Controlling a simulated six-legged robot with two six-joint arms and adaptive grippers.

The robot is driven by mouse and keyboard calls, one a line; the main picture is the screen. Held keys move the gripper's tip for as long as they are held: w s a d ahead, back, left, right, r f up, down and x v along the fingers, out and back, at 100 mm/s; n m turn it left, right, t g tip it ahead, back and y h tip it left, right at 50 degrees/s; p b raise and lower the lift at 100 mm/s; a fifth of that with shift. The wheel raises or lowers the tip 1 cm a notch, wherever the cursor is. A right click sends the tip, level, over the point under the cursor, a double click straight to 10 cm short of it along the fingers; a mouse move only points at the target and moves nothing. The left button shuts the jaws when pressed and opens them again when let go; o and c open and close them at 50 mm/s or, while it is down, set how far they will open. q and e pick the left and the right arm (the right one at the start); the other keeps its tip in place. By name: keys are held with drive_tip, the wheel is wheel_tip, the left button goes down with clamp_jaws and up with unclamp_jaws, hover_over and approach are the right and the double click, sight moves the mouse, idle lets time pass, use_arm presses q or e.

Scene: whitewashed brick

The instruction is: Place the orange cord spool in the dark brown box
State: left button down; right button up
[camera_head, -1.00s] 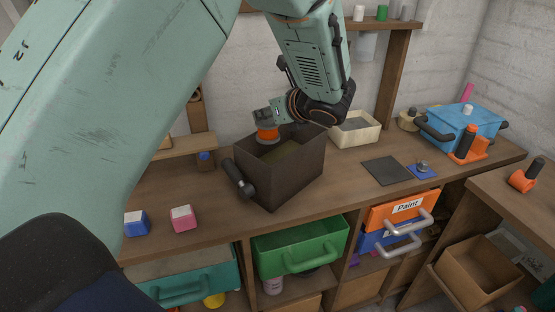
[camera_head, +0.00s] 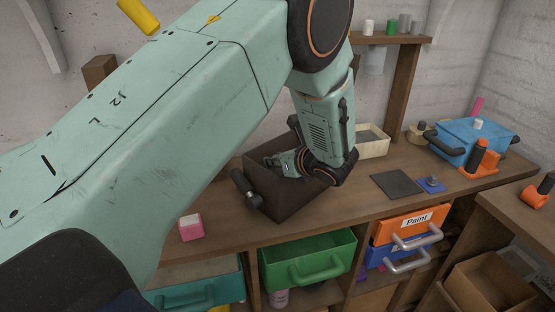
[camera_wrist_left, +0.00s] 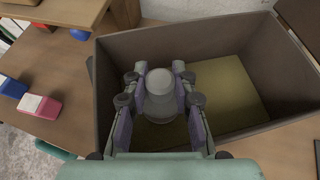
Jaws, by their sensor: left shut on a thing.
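The dark brown box (camera_head: 290,196) stands open on the workbench with a dark handle on its left side. My left gripper (camera_head: 283,163) reaches down into it, below the rim. In the left wrist view the two fingers (camera_wrist_left: 160,112) are on either side of a grey rounded piece (camera_wrist_left: 160,88), over the box's yellowish floor. My right gripper is not in view.
A pink block (camera_head: 191,227) lies left of the box. A pale bin (camera_head: 371,143) stands behind right, with a dark flat pad (camera_head: 397,184) and a blue toolbox (camera_head: 470,138) further right. Green (camera_head: 308,259) and orange (camera_head: 408,224) drawers stick out below.

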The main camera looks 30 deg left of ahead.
use_arm(q)
drive_tip(key=shift+w, duration=0.15)
drive_tip(key=c, duration=1.4)
unclamp_jaws()
drive_tip(key=shift+a+f, duration=0.1)
drive_tip(key=shift+o, duration=1.6)
drive_tip(key=shift+s, duration=0.2)
drive_tip(key=shift+w, duration=0.2)
